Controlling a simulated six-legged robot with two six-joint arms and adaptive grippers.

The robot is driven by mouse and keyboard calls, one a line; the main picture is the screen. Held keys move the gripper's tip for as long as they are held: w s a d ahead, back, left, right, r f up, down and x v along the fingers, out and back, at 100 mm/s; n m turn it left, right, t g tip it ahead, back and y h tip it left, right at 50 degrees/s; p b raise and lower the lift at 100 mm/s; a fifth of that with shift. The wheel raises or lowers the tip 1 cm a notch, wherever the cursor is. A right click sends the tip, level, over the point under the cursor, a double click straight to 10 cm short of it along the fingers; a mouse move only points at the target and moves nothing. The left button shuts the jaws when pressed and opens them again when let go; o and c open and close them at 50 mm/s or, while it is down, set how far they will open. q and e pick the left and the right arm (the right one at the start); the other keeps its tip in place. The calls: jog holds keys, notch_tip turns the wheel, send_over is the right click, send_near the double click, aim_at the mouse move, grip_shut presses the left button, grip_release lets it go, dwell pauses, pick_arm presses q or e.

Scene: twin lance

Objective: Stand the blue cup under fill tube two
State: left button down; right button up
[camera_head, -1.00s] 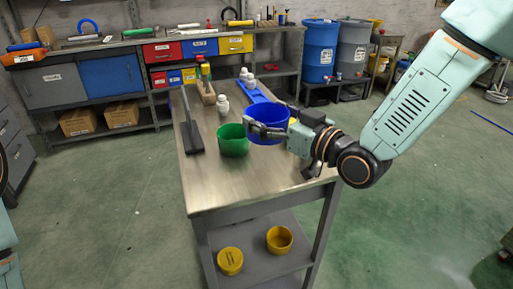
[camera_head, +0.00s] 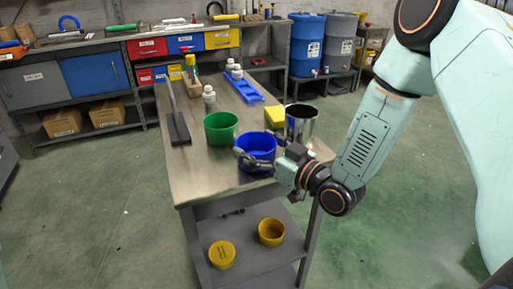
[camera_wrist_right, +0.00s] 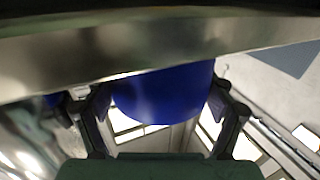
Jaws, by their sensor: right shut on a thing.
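The blue cup (camera_head: 257,146) is upright near the front right part of the workbench top (camera_head: 200,172). My right gripper (camera_head: 254,163) is shut on it, with the fingers around its lower side. I cannot tell whether its base touches the bench. In the right wrist view the blue cup (camera_wrist_right: 165,92) sits between the two fingers (camera_wrist_right: 160,112). No fill tube can be made out in these views. My left gripper is not in view.
A green cup (camera_head: 221,129) stands left of the blue cup. A yellow block (camera_head: 275,116) and a shiny metal cylinder (camera_head: 301,122) stand behind it to the right. White bottles (camera_head: 209,95) and a blue tray (camera_head: 247,91) are farther back.

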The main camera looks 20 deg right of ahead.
jog(key=shift+w+f, duration=0.15)
jog(key=o, duration=0.9)
jog(key=shift+o, duration=0.4)
jog(key=shift+f, duration=0.15)
